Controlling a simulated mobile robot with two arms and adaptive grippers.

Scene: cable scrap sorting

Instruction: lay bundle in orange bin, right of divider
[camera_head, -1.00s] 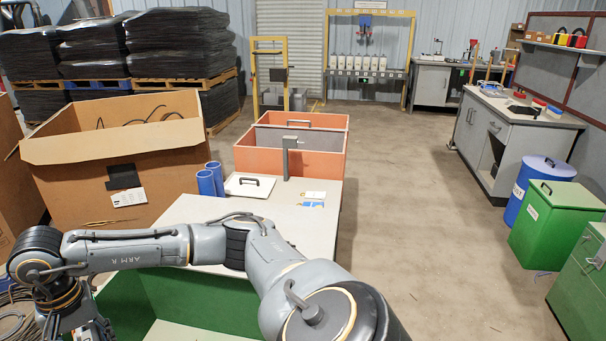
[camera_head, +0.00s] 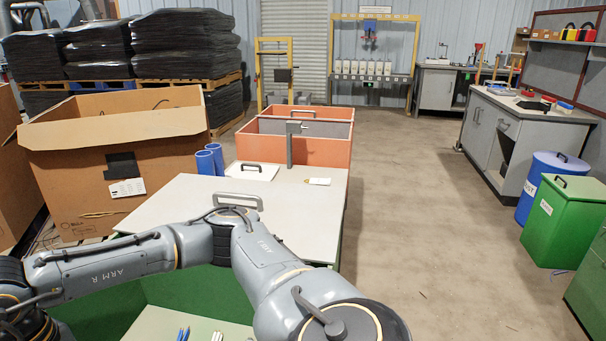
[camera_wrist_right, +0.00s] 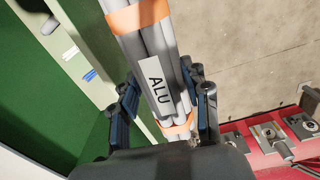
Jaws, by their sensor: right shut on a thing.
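The bundle (camera_wrist_right: 160,84) is several grey cables with orange bands and a white "ALU" label. My right gripper (camera_wrist_right: 166,108) is shut around it in the right wrist view, one dark finger on each side. In the head view my right arm reaches across to the lower left, and its gripper and the bundle are out of frame. The orange bin (camera_head: 322,152) stands behind the grey-topped table, with a grey panel inside it. I cannot tell which inner panel is the divider, and the bin's floor is hidden. My left gripper is not in view.
A grey post (camera_head: 290,150) stands at the bin's front. Blue cylinders (camera_head: 209,160) and a white lid (camera_head: 252,171) are on the grey table (camera_head: 190,194). A large cardboard box (camera_head: 115,165) is at left. The floor right of the bin is clear. Red equipment (camera_wrist_right: 275,150) lies below right in the wrist view.

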